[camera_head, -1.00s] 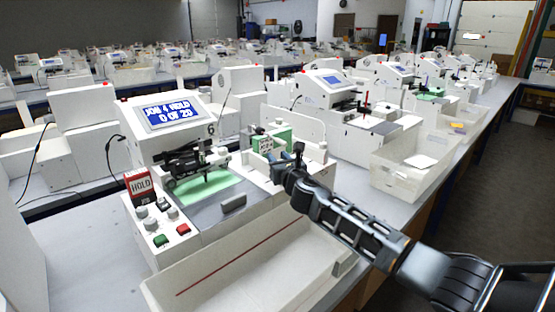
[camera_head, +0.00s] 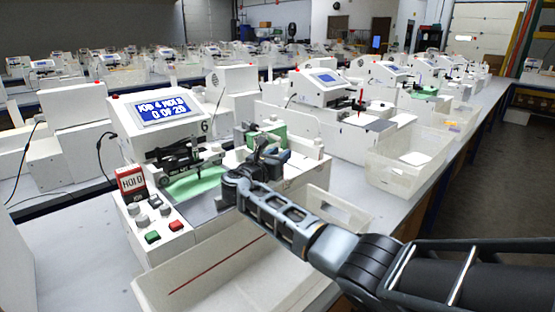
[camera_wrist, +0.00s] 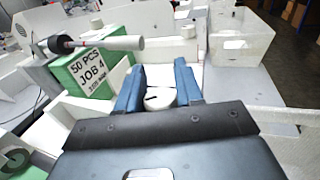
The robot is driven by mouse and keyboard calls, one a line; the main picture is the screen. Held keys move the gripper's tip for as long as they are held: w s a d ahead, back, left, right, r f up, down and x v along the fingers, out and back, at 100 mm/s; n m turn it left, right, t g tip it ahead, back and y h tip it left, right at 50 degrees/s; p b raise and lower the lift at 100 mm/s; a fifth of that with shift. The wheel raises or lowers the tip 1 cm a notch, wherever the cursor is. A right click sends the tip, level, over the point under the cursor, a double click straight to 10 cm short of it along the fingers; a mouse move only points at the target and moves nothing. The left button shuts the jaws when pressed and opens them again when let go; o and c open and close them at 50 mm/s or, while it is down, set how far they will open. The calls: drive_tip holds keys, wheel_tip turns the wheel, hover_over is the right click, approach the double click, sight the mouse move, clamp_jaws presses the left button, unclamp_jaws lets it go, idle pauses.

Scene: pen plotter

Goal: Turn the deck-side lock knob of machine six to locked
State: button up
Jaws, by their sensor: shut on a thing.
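Machine six (camera_head: 150,140) is white, with a "6" beside its tilted screen (camera_head: 163,111), which reads a job 4 hold message. My gripper (camera_head: 268,152) is over the right end of its deck. In the wrist view my blue gripper fingers (camera_wrist: 160,90) are shut on a round white knob (camera_wrist: 160,99), one finger on each side. A short dark mark on the knob's top lies roughly across the picture. I cannot read any lock label around it. The head view hides this knob behind my gripper.
A green box marked "50 PCS JOB 4" (camera_wrist: 90,72) stands left of the fingers, close to a pen-like rod (camera_wrist: 110,43). A red HOLD sign (camera_head: 131,180) and several buttons are at the machine's front left. A clear bin (camera_head: 405,160) stands to the right.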

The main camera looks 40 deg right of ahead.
drive_tip(key=shift+m+g+h+b, duration=0.35)
drive_tip(key=shift+m+g, duration=0.25)
drive_tip(key=shift+g, duration=0.3)
drive_tip(key=shift+s+g, duration=0.1)
drive_tip(key=shift+g, duration=0.2)
drive_tip(key=o, duration=0.9)
drive_tip(key=shift+o, duration=0.2)
drive_tip(key=shift+d, duration=0.1)
